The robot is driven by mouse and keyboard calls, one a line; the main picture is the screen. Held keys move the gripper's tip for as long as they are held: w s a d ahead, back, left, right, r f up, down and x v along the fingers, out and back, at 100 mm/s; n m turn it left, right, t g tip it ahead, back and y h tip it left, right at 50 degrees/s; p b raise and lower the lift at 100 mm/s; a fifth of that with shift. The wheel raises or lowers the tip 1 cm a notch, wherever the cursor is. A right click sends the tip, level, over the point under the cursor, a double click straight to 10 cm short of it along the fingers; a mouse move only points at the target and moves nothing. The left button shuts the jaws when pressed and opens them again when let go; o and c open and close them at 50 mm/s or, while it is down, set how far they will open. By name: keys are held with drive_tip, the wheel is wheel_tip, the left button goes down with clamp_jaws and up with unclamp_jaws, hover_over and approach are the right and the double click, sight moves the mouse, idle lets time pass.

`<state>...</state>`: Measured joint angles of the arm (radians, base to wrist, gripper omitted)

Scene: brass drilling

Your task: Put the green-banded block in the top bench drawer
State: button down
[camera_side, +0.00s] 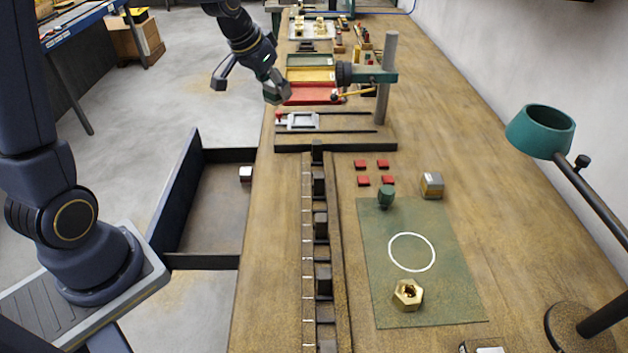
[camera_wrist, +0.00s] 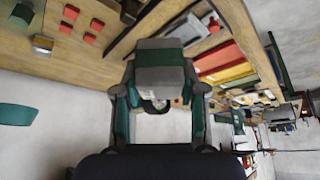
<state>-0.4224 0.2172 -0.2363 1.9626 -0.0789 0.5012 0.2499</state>
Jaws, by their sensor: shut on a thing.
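My gripper (camera_side: 275,90) is high over the bench's left edge, near the red tray. In the wrist view my gripper (camera_wrist: 160,88) is shut on the green-banded block (camera_wrist: 160,77), a grey block with green along it, held between the fingertips. In the side view the block is mostly lost against the fingers. The bench drawer (camera_side: 205,262) is pulled out at the left side of the bench, nearer the camera than my gripper.
A post stand (camera_side: 388,80) with a green arm rises right of my gripper. Red (camera_side: 312,94) and yellow (camera_side: 310,75) trays lie beside it. A grey block (camera_side: 432,185), red pieces, a green mat (camera_side: 440,290) with a brass nut (camera_side: 408,294), and a lamp (camera_side: 541,130) stand farther right.

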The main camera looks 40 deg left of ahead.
drive_tip(key=s+a+n+y, duration=0.2)
drive_tip(key=s+a+n, duration=0.35)
drive_tip(key=a, duration=0.75)
drive_tip(key=m, duration=0.1)
hover_over(246, 203)
drive_tip(key=s, duration=0.2)
drive_tip(key=f, duration=3.6)
drive_tip(key=shift+w+d, duration=0.15)
drive_tip(key=shift+d, duration=0.2)
drive_tip(key=shift+f, duration=1.85)
drive_tip(key=c, duration=0.7)
unclamp_jaws()
drive_tip(key=shift+f, duration=0.15)
drive_tip(key=shift+o, duration=0.2)
